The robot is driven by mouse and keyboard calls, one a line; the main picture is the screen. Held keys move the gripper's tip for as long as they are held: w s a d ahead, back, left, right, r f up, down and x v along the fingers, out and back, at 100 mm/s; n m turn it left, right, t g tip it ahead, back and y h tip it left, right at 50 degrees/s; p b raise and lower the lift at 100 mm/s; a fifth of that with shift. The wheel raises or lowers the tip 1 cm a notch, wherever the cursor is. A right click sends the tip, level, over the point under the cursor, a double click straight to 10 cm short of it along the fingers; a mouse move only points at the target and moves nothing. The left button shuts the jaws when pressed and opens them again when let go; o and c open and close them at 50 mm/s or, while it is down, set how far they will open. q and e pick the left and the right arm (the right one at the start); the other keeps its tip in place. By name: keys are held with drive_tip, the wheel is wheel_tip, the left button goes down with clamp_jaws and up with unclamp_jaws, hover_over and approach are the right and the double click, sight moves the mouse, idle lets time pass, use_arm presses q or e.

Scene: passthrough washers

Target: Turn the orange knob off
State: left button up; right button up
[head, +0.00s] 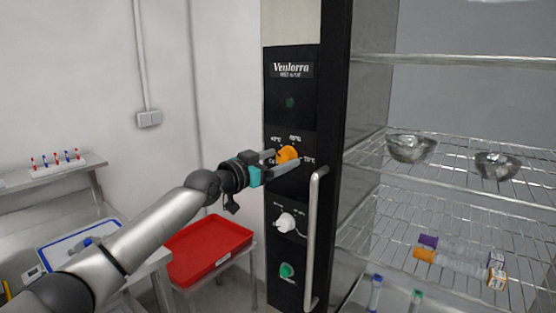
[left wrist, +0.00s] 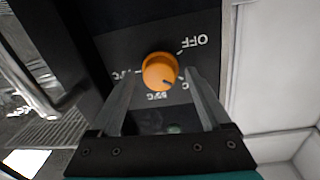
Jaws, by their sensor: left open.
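The orange knob (head: 287,154) sits on the black control panel (head: 291,113) of the tall cabinet. In the left wrist view the knob (left wrist: 160,71) shows a dark mark low on its right side, between printed temperature labels. The OFF label (left wrist: 188,42) is upside down there, above and right of the knob, and the mark does not point at it. My left gripper (head: 279,162) is open, its two fingers on either side of the knob. Whether they touch it cannot be told. My right gripper is not in view.
A white knob (head: 287,222) and a green button (head: 287,270) lie lower on the panel. A vertical door handle (head: 314,240) stands close right of the gripper. Wire shelves (head: 465,192) hold metal bowls and tubes. A red tray (head: 208,248) is below left.

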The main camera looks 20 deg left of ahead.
use_arm(q)
drive_tip(key=shift+c, duration=0.3)
clamp_jaws()
idle(0.3)
drive_tip(key=shift+f+n, duration=0.1)
drive_tip(key=shift+n, duration=0.3)
drive_tip(key=n, duration=0.2)
drive_tip(key=shift+n, duration=0.4)
drive_tip(key=n, duration=0.2)
drive_tip(key=shift+n+t+p, duration=0.3)
drive_tip(key=shift+n+p, duration=0.1)
drive_tip(key=n+p, duration=0.1)
drive_tip(key=n, duration=0.2)
drive_tip(key=shift+n, duration=0.3)
drive_tip(key=shift+n+t+y+p, duration=0.3)
drive_tip(key=shift+n+p, duration=0.8)
drive_tip(key=shift+n, duration=1.1)
drive_tip(key=shift+f, duration=0.1)
